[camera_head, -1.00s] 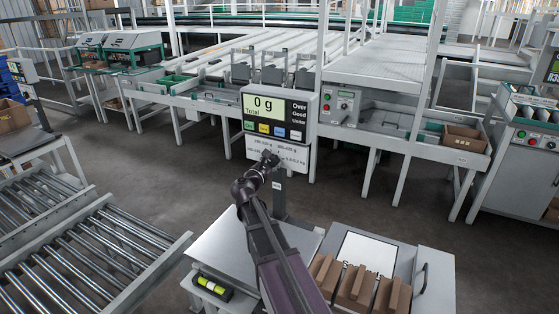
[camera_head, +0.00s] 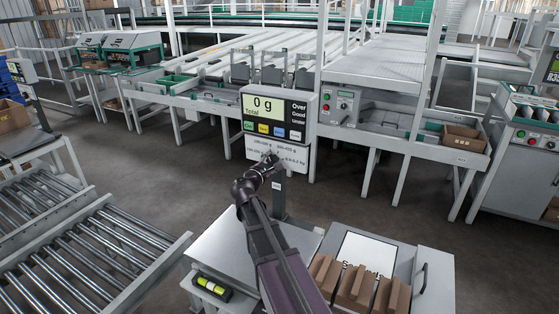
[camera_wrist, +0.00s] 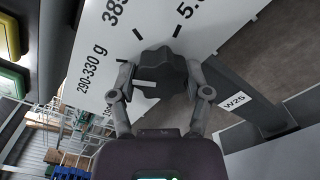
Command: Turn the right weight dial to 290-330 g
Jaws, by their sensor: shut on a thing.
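The weight dial (camera_wrist: 165,72) is a dark lobed knob on the white label plate (camera_wrist: 85,45) of the scale. My gripper (camera_wrist: 161,78) is shut on the knob, one finger on each side. It also shows at the plate below the display in the head view (camera_head: 270,161). A short white pointer bar on the knob faces left in the wrist view, toward the side with the printed "290-330 g" label (camera_wrist: 92,70). The left finger hides part of the plate there, so I cannot tell the exact alignment. The scale display (camera_head: 264,108) reads 0 g.
The scale's flat platform (camera_head: 220,245) lies below the arm. Brown cartons (camera_head: 365,287) stand to its right. A roller conveyor (camera_head: 85,250) is at the left. A dark post labelled W25 (camera_wrist: 235,98) stands close to the gripper's right finger.

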